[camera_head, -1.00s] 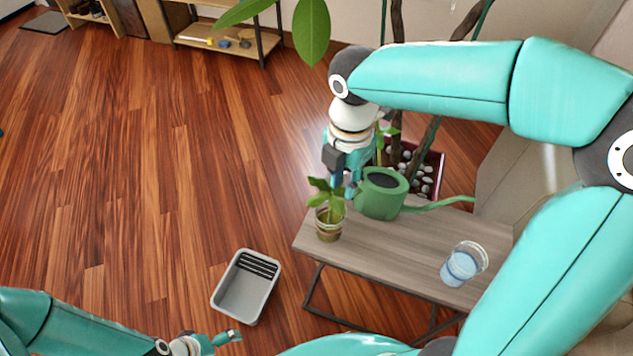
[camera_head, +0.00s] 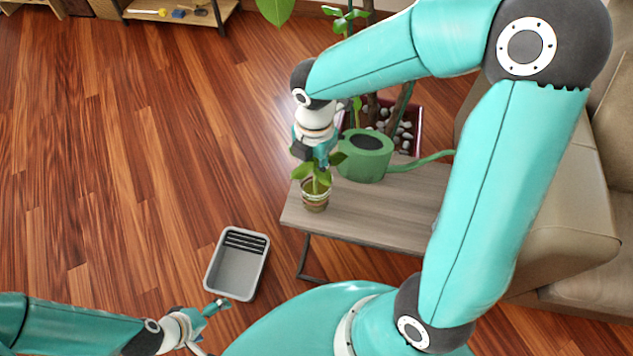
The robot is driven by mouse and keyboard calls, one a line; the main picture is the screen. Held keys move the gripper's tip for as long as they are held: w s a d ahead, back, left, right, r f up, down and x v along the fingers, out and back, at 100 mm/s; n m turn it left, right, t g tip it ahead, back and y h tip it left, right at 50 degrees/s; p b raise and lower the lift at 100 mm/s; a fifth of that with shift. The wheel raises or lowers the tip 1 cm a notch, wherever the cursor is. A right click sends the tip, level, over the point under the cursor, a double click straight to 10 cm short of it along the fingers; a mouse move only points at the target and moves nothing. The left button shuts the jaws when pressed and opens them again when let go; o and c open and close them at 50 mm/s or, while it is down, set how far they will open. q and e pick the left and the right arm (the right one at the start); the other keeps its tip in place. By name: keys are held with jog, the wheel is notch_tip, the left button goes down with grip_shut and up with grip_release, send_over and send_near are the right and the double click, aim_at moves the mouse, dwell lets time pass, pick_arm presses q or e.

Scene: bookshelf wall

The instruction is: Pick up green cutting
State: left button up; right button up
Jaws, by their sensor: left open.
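A green leafy cutting (camera_head: 314,181) stands upright in a small banded pot (camera_head: 315,199) near the left edge of the wooden table (camera_head: 370,212). My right gripper (camera_head: 323,165) points down directly over the cutting, close to its upper leaves. The leaves overlap its fingertips, so contact and the finger gap are unclear. My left gripper (camera_head: 218,308) is open and empty at the bottom, low beside the grey tray, away from the cutting.
A green watering can (camera_head: 365,160) stands just behind the cutting, its spout pointing right. A grey tray (camera_head: 210,281) with dark slats lies on the floor left of the table. A planter with stones (camera_head: 405,137) stands behind the table. A beige sofa (camera_head: 555,218) is at right.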

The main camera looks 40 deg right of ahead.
aim_at(316, 184)
notch_tip(316, 184, down, 6)
jog(key=shift+r+b, duration=0.15)
jog(key=shift+b, duration=0.2)
grip_shut()
